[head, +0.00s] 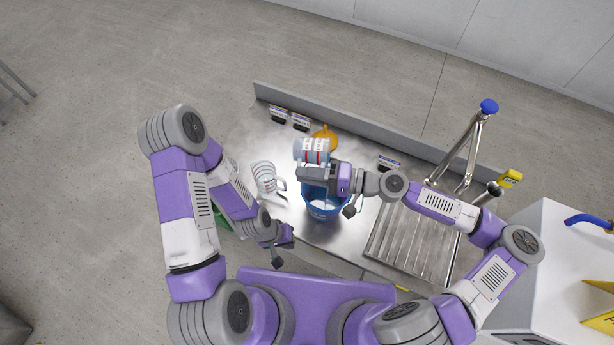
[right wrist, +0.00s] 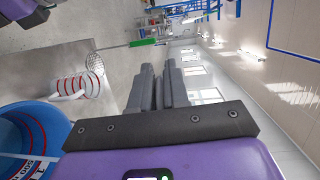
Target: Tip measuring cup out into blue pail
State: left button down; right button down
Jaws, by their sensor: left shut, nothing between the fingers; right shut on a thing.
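The measuring cup (head: 312,150), pale with red rings and dark print, lies roughly on its side in the air at the far side of my right gripper (head: 304,175). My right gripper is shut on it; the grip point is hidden. The fingers (right wrist: 164,85) are close together in the right wrist view. The blue pail (head: 325,210) stands on the bench below, partly covered by the gripper; its blue side (right wrist: 18,115) shows in the right wrist view. I cannot tell what is in the cup. My left gripper (head: 277,259) is shut and empty near the bench's front edge.
A striped pale jug (head: 264,177) with a handle stands left of the pail; it also shows in the right wrist view (right wrist: 75,87). An orange vessel (head: 325,136) stands behind the cup. A ribbed drainer (head: 410,240) and a tap (head: 470,150) are at the right.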

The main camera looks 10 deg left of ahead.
jog(key=h+p, duration=0.2)
jog(key=p, duration=0.1)
jog(key=h+p, duration=0.2)
jog(key=p, duration=0.1)
jog(key=f+h+p, duration=0.1)
jog(key=h+p, duration=0.1)
jog(key=p, duration=0.1)
jog(key=shift+w+a+f+n+h, duration=0.1)
jog(key=shift+a+n+h, duration=0.2)
jog(key=shift+a, duration=0.1)
jog(key=shift+f+h+p, duration=0.1)
jog(key=shift+h+p, duration=0.2)
jog(key=shift+h, duration=0.2)
dwell(0.4)
jog(key=shift+d+h, duration=0.1)
jog(key=shift+h, duration=0.5)
jog(key=shift+g+h, duration=0.3)
jog(key=shift+h, duration=0.7)
